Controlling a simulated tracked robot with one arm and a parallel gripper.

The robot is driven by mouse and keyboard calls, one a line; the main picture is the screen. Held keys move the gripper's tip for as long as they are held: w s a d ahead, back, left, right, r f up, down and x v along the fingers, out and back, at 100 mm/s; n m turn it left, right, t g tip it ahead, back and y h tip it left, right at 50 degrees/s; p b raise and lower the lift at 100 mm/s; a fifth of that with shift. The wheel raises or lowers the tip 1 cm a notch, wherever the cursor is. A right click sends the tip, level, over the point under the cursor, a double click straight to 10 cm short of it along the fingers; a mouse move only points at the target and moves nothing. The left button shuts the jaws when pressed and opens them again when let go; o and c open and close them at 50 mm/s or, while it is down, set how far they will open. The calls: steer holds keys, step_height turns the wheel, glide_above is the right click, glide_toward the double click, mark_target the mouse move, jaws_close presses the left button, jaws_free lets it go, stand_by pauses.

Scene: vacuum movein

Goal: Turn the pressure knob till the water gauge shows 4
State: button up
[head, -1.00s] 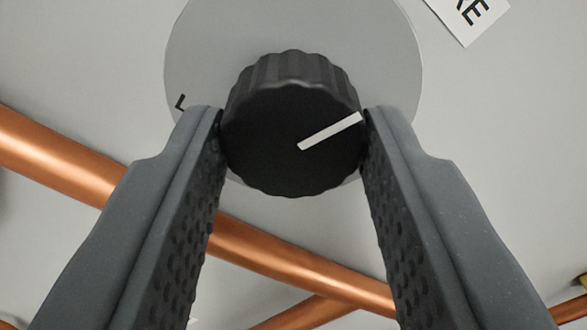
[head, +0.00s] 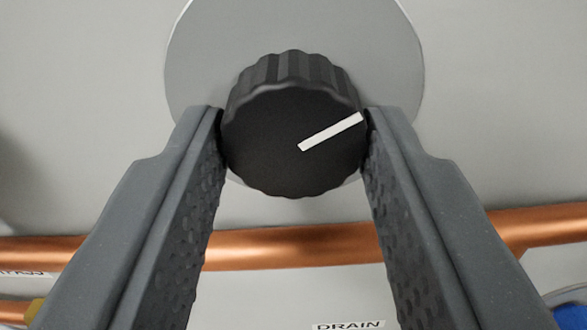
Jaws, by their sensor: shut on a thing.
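The black ribbed knob (head: 275,150) is in the middle of the head view, in front of a round grey plate (head: 210,60). A white line on its face points to the upper right, toward the right fingertip. My gripper (head: 294,135) is shut on the knob, one grey finger pressed on each side. No marks show on the visible part of the plate; its lower part is hidden by the knob and fingers. The water gauge is not in view.
A copper pipe (head: 290,247) runs across the panel below the knob, behind the fingers. A DRAIN label (head: 348,325) shows at the bottom. A partly cut label (head: 25,272) and a yellow part (head: 36,308) are lower left, a blue part (head: 572,317) lower right.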

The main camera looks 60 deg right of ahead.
steer(key=shift+s+d+r+m, duration=0.1)
steer(key=shift+s+m, duration=0.05)
steer(key=shift+m, duration=0.15)
steer(key=o, duration=1)
steer(key=shift+d, duration=0.15)
steer(key=shift+a, duration=0.35)
steer(key=b+v, duration=0.4)
steer(key=v, duration=0.9)
steer(key=shift+a, duration=0.2)
